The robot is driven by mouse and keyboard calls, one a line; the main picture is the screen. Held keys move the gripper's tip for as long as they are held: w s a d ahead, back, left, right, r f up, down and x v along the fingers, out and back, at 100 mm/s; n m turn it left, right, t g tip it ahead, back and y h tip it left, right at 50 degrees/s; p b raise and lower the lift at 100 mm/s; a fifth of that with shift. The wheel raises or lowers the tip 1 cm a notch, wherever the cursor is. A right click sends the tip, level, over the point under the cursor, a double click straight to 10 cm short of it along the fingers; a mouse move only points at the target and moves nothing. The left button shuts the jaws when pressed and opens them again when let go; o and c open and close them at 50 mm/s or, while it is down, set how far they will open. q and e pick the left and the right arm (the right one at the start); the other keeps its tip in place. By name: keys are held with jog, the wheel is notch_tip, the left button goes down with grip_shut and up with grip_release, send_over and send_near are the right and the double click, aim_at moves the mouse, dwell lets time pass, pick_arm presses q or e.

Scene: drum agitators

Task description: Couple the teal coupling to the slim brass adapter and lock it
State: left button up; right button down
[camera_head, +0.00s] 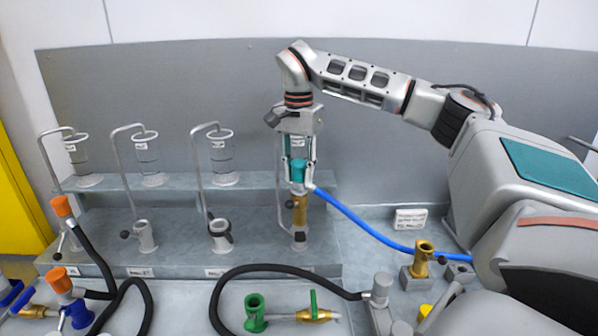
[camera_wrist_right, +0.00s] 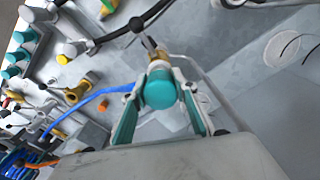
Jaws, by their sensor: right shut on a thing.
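The teal coupling (camera_head: 299,172), with a blue hose (camera_head: 360,230) leading off to the right, is held upright in my right gripper (camera_head: 300,166). In the wrist view the fingers of my right gripper (camera_wrist_right: 160,88) stand on both sides of the teal coupling (camera_wrist_right: 159,90). The slim brass adapter (camera_head: 300,214) stands upright on the rack's lower step, directly below the coupling. The coupling's lower end meets the adapter's top in the head view; I cannot tell how far it is seated or whether it is locked. My left gripper is not in view.
Glass cups (camera_head: 220,158) with bent pipes stand left of the arm. A wider brass fitting (camera_head: 424,258) and a white label (camera_head: 410,219) are to the right. Orange-capped fittings (camera_head: 61,280), a black hose (camera_head: 228,283) and a green fitting (camera_head: 255,310) lie in front.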

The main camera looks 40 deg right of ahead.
jog(key=shift+f, duration=0.3)
dwell(0.4)
jog(key=c, duration=1.5)
grip_release()
jog(key=shift+c, duration=0.3)
jog(key=shift+r, duration=5)
